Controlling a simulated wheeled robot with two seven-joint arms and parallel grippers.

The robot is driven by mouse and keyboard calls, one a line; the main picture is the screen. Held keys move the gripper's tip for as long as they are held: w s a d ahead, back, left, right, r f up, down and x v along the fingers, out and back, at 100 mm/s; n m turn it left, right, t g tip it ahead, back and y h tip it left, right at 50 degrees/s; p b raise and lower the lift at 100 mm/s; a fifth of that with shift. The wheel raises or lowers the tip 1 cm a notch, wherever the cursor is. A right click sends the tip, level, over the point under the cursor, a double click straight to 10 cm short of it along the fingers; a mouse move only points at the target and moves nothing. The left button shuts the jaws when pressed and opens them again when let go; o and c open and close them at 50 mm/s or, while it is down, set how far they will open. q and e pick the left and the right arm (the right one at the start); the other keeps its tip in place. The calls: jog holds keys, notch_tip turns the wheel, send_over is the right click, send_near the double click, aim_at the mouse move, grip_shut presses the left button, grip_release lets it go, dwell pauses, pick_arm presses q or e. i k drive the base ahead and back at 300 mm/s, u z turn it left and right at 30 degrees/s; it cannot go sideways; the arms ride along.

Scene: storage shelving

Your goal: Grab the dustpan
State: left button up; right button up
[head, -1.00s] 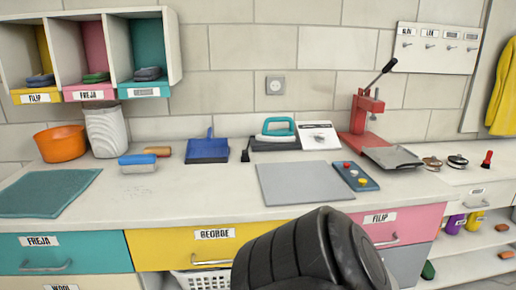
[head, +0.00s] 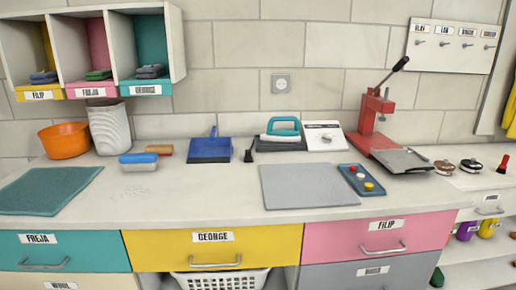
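A blue dustpan (head: 209,149) lies on the white counter near the wall, left of the middle of the head view. Its flat pan faces the front and its short blue handle points up toward the wall. A small black brush-like item (head: 249,150) stands just to its right, apart from it. Neither of my grippers shows in the head view.
A grey mat (head: 308,186), a teal-handled tool (head: 282,135) and a red press (head: 370,122) are to the right.

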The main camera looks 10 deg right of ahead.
aim_at(212, 149)
jog(key=z, duration=1.95)
jog(key=i, duration=1.2)
jog(key=u, duration=2.5)
